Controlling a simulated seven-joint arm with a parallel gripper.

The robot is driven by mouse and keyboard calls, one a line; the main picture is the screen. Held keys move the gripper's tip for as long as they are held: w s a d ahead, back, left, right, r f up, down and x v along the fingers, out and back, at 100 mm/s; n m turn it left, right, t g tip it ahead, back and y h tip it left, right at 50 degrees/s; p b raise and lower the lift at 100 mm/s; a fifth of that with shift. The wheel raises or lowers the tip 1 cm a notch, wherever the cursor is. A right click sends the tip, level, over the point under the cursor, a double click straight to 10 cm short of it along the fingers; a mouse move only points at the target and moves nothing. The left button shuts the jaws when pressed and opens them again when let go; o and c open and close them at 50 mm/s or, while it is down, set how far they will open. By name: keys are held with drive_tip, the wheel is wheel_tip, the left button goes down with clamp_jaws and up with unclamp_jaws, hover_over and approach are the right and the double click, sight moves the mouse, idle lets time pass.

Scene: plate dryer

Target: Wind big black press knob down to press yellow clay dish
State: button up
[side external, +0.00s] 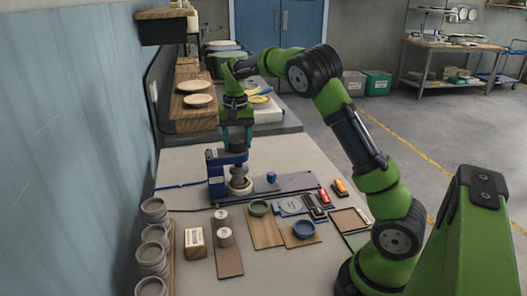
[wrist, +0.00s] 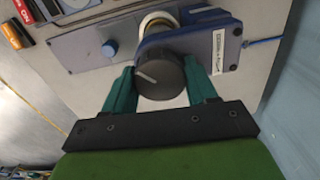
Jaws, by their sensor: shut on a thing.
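The big black press knob (wrist: 160,77) sits on top of the blue press (wrist: 190,38), with a pale line on its top. My gripper (wrist: 160,84) is shut on the knob, one teal finger on each side. In the side external view my gripper (side external: 237,138) points straight down over the blue press (side external: 215,172). The dark knob (side external: 237,147) shows between its fingers. A pale round dish mould (side external: 240,185) stands under the press head.
A small blue knob (side external: 271,177) stands on the press's dark base plate (side external: 296,182). Stacked grey dishes (side external: 152,249) line the left wall.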

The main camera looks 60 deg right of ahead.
sight(238, 139)
drive_tip(key=m, duration=0.5)
drive_tip(key=shift+m, duration=0.3)
drive_tip(key=m, duration=0.4)
drive_tip(key=shift+m, duration=0.3)
drive_tip(key=o, duration=1)
drive_tip(key=shift+o, duration=0.2)
wheel_tip(238, 139, up, 17)
